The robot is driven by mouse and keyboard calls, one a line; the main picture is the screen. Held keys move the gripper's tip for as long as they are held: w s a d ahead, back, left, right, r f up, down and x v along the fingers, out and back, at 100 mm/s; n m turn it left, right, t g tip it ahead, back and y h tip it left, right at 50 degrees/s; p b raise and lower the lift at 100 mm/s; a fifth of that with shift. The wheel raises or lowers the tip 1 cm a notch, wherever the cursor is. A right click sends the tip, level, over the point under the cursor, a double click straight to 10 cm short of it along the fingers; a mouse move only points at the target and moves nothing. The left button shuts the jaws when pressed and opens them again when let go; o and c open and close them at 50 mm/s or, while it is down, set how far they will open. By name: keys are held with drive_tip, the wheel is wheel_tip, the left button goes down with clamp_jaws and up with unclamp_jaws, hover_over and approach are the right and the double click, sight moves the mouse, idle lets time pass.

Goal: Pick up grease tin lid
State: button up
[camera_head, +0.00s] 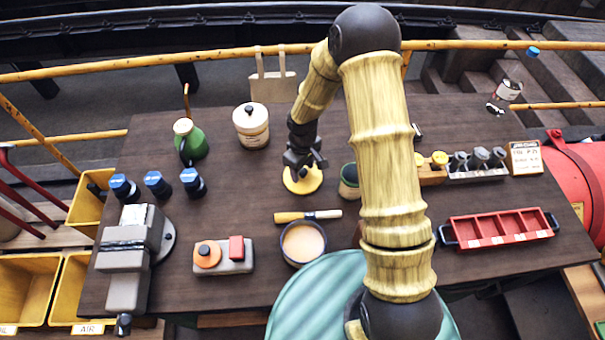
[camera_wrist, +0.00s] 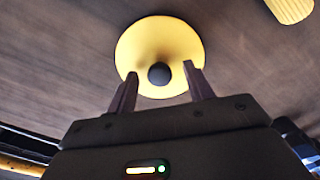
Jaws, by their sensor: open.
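The grease tin lid looks to be the round yellow disc (camera_head: 304,182) with a dark knob, lying on the dark wooden table under my gripper. In the wrist view the yellow lid (camera_wrist: 160,45) and its black knob show just ahead of the fingers. My gripper (camera_head: 301,168) points down over the lid. In the wrist view my gripper (camera_wrist: 158,84) is open, with one finger on each side of the knob's line and the fingertips overlapping the lid's near edge. I cannot tell whether the fingers touch the lid.
An open round tin (camera_head: 303,243) of pale contents and a wooden-handled tool (camera_head: 307,216) lie in front. A green-banded tin (camera_head: 350,183) stands just right of the lid, partly behind my arm. A cream canister (camera_head: 251,126) and green can (camera_head: 190,141) stand left. A red tray (camera_head: 497,228) is right.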

sight(302, 171)
idle(0.5)
drive_tip(key=c, duration=1.1)
drive_tip(key=shift+r, duration=0.1)
wheel_tip(302, 171, up, 10)
drive_tip(key=shift+f+b, duration=0.1)
drive_tip(key=shift+b, duration=0.75)
